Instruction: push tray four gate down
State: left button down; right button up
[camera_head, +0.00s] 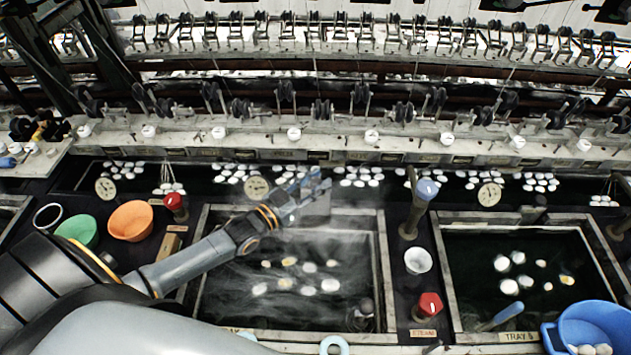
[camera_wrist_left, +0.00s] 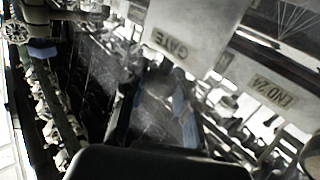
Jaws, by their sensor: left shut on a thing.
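The middle basin (camera_head: 383,262), left of the one labelled tray 5, has a dark pool with several pale cocoons; its own label is mostly hidden. A grey gate plate (camera_head: 318,210) stands at its back edge. My left gripper (camera_head: 312,183) reaches across the basin from the left and is shut at the plate's top; its fingers partly hide the grip. In the left wrist view a pale plate marked GATE (camera_wrist_left: 185,35) is close to the camera, beyond the blue-grey fingers (camera_wrist_left: 160,105). My right gripper is not in view.
The tray 5 basin (camera_head: 448,285) is at right with a blue bowl (camera_head: 590,318) in front. Between the basins stand a blue-topped post (camera_head: 415,208), a white cup (camera_head: 418,261) and a red steam knob (camera_head: 430,306). Green and orange bowls (camera_head: 130,221) sit at left. Steam hangs over the water.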

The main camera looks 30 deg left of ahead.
pick_arm(q)
jog(key=b, duration=0.4)
send_over(315, 214)
jog(key=shift+w+f, duration=0.15)
jog(key=shift+f, duration=1.25)
jog(key=shift+w+f, duration=0.1)
jog(key=shift+f, duration=1.3)
jog(key=shift+s, duration=0.1)
jog(key=c, duration=1)
grip_release()
jog(key=shift+r, duration=0.1)
jog(key=v, duration=1.2)
